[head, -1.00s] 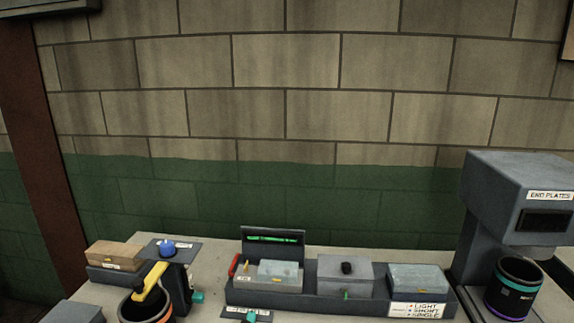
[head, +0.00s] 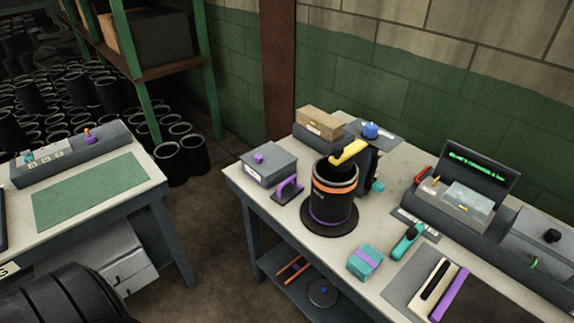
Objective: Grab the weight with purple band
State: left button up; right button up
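No object here is plainly labelled as a weight. A small teal block with a purple band (head: 365,261) lies on the right-hand table, near its front edge, in front of the black sleeve. The black sleeve (head: 331,205) stands upright on a dark round base, with an orange band near the top and a purple band near the bottom. A grey box with a purple knob (head: 268,166) sits at the table's left end. Neither of my grippers is in view.
A purple-handled tool (head: 288,189), a teal tool (head: 407,242) and a grey mat with a purple bar (head: 449,296) lie close around. The right-hand table (head: 250,195) and the left table (head: 148,176) have a floor gap between them. Several black sleeves stand on the floor behind.

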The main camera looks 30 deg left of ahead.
aim_at(289, 188)
jog(key=u, duration=1.05)
